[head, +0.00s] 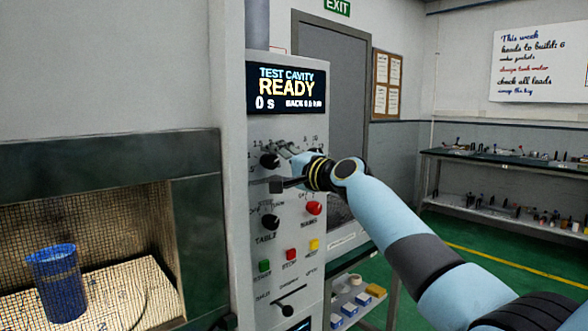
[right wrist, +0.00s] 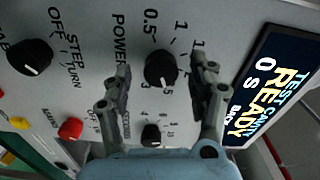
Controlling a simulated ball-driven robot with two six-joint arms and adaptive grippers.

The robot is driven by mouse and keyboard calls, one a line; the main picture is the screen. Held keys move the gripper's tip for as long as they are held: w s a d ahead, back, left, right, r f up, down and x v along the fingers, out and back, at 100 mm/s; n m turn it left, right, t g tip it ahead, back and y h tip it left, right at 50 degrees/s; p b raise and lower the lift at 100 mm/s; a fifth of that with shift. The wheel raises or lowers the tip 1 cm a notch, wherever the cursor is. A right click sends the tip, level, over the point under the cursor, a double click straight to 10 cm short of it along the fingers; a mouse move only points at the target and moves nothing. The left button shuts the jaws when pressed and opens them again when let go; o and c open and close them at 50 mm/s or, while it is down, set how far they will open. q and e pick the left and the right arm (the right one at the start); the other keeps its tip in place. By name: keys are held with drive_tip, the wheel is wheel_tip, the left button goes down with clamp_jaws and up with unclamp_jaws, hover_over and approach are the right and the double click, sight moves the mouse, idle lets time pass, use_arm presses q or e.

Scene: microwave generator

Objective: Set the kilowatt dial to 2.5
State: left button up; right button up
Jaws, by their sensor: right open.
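The kilowatt dial (right wrist: 160,70) is a round black knob above the word POWER in the panel's layout. Marks 0.5 and 1 show beside it in the right wrist view, and a finger partly hides others. I cannot read its setting clearly. In the head view the dial (head: 270,160) is the upper left knob on the panel, under the display. My right gripper (right wrist: 162,84) is open, with one finger on each side of the dial. I cannot tell whether they touch it. In the head view my right gripper (head: 287,172) is at the panel front. My left gripper is not in view.
The display (head: 287,88) reads READY and 0 s. A smaller knob (right wrist: 152,135) is close to my right gripper. The TABLE knob (head: 270,222), a red knob (head: 313,208) and coloured buttons sit lower.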

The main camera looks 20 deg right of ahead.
drive_tip(key=v, duration=1)
drive_tip(key=shift+s, duration=0.15)
drive_tip(key=shift+f, duration=0.1)
drive_tip(key=s+d+f+g+h+b, duration=0.1)
drive_tip(key=s+f+g+b, duration=0.35)
drive_tip(key=f, duration=1.25)
drive_tip(key=s+d+f+g+h+b, duration=0.15)
drive_tip(key=s+f, duration=0.55)
drive_tip(key=f, duration=1)
drive_tip(key=s+f+g+h+b, duration=0.2)
drive_tip(key=s+f, duration=0.4)
drive_tip(key=f, duration=1.1)
drive_tip(key=s+d+f+n+g+b, duration=0.1)
drive_tip(key=s+f+n, duration=0.3)
drive_tip(key=s+f, duration=0.5)
drive_tip(key=s+f+n+g+h+b, duration=0.1)
drive_tip(key=s+f+n+g, duration=0.3)
drive_tip(key=s+f, duration=0.6)
drive_tip(key=s+d+f+n+g+h+b, duration=0.1)
drive_tip(key=s+f+n+g+b, duration=0.2)
drive_tip(key=s+f, duration=0.6)
drive_tip(key=shift+s+d+f+n, duration=0.35)
drive_tip(key=shift+s+n, duration=0.45)
drive_tip(key=shift+s, duration=7.5)
